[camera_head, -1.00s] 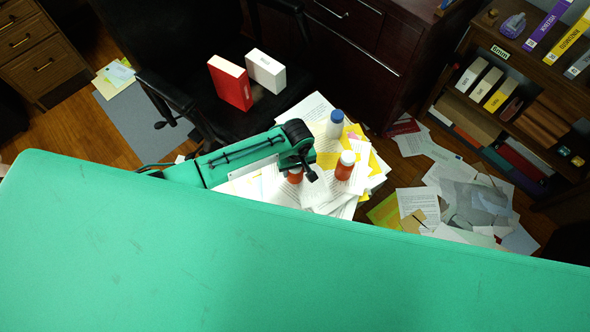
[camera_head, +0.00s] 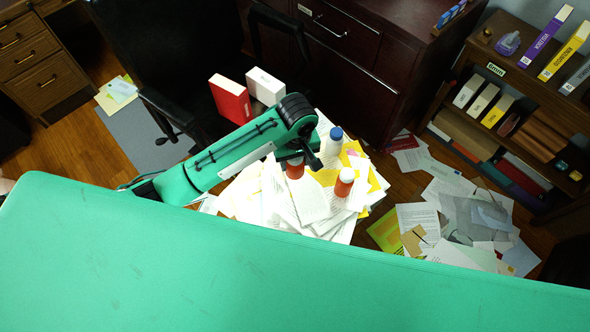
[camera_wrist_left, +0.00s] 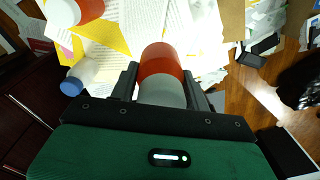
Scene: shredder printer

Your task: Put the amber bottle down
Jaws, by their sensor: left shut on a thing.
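My left gripper (camera_head: 303,158) is shut on an amber bottle (camera_head: 295,169) with a white cap, above or at the paper pile. In the left wrist view this amber bottle (camera_wrist_left: 160,62) sits between the two fingers, its white cap toward the palm. From these views I cannot tell whether its base touches the papers. A second amber bottle (camera_head: 344,184) with a white cap stands on the pile, to the right of the held one. A white bottle (camera_head: 333,146) with a blue cap stands behind them. My right gripper is not in view.
The paper pile (camera_head: 265,205) is uneven, with loose white and yellow sheets. A red box (camera_head: 231,101) and a white box (camera_head: 265,86) stand behind it on a black chair. More papers (camera_head: 470,220) litter the floor at right, near a bookshelf (camera_head: 520,100).

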